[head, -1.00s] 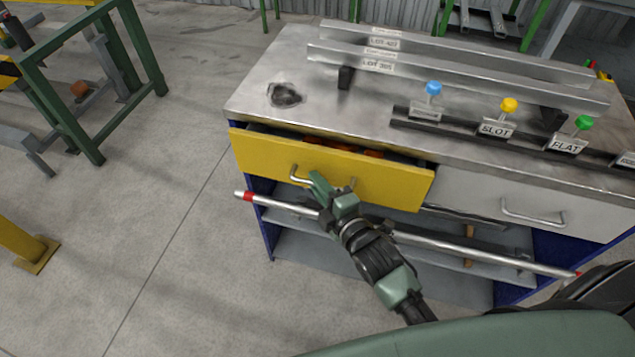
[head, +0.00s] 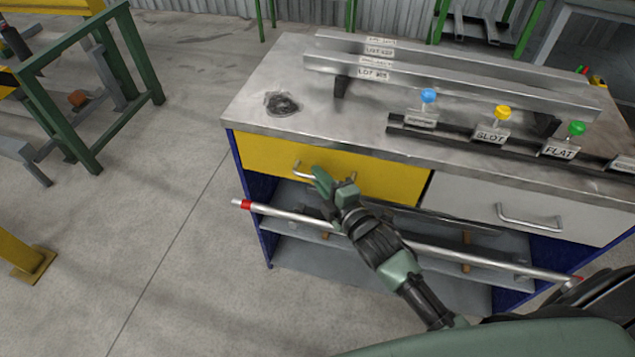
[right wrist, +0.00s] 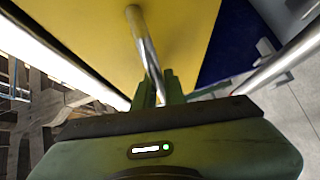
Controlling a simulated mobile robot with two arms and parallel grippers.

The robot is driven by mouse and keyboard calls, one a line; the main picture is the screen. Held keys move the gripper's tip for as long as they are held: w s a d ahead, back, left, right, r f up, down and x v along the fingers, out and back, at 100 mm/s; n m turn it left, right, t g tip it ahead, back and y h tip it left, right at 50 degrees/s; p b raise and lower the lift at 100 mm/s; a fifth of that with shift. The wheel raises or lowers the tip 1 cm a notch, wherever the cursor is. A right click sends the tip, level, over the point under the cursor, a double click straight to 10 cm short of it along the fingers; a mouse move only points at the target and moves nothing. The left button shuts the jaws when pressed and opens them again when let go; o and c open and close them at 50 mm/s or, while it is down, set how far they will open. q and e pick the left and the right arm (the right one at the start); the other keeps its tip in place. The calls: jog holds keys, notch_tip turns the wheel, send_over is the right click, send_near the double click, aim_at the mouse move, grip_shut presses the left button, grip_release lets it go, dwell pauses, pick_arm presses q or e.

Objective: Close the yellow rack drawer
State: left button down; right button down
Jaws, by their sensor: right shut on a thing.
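The yellow drawer (head: 385,178) sits at the left of the workbench. Its front now lies about level with the bench edge, and no opening shows above it. My right gripper (head: 320,182) is at the drawer's metal handle (head: 302,170), shut on it. In the right wrist view the handle (right wrist: 146,45) runs down between the fingers (right wrist: 160,92) against the yellow front (right wrist: 90,30). The fingers hide part of the handle. My left gripper is not in view.
A grey drawer (head: 475,200) is on the right. A long metal bar with red ends (head: 430,248) crosses in front of the bench, below the drawers. Labelled rails and blue, yellow and green knobs (head: 502,112) stand on the benchtop (head: 240,110).

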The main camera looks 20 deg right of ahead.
jog(key=c, duration=1.5)
grip_release()
jog(key=shift+w+d, duration=0.15)
jog(key=shift+d, duration=0.05)
jog(key=v, duration=0.7)
jog(key=shift+s, duration=0.4)
